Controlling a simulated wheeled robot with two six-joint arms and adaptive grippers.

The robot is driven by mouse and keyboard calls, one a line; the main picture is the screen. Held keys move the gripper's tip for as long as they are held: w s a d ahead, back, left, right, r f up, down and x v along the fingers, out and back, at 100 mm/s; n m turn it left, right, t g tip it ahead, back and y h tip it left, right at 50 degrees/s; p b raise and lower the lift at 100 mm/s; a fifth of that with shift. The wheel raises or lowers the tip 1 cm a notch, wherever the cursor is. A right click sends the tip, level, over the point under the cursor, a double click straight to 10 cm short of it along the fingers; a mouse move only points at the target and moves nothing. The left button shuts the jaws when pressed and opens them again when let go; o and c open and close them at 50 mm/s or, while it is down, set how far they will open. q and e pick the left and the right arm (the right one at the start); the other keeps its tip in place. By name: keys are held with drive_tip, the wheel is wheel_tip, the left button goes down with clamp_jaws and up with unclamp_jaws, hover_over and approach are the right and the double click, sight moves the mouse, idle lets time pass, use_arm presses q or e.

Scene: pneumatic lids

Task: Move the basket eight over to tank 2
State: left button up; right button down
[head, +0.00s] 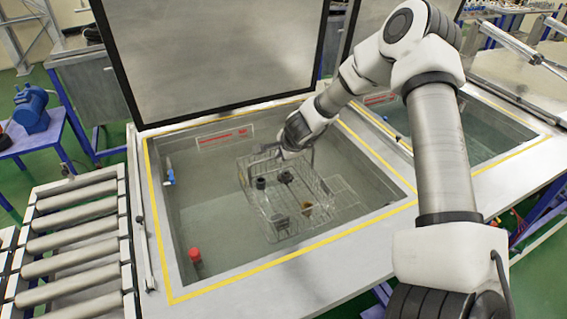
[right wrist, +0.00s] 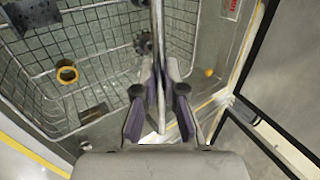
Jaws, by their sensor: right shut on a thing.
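The wire basket (head: 266,205) hangs in or just above the opening of the nearer tank (head: 180,240), whose lid (head: 210,55) stands open. Several small dark parts and a brass-coloured ring (right wrist: 67,74) lie inside the basket, which fills the left of the right wrist view (right wrist: 40,45). My right gripper (right wrist: 160,95) is shut on the basket's upright handle bar; in the head view it is at the basket's top (head: 295,150). A second tank (head: 475,125) with water is at the right, its lid raised. My left gripper is not in view.
A roller conveyor (head: 75,225) runs along the left. A yellow-edged divider (head: 375,150) lies between the two tanks. A red knob (head: 194,254) and a blue fitting (head: 168,172) are on the nearer tank's left side. A blue table with a blue machine (head: 30,110) stands at far left.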

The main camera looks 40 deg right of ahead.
wheel_tip(320, 180, up, 3)
drive_tip(key=shift+r+p, duration=0.15)
drive_tip(key=shift+p, duration=0.7)
drive_tip(key=shift+w+r, duration=0.1)
drive_tip(key=shift+r, duration=2.5)
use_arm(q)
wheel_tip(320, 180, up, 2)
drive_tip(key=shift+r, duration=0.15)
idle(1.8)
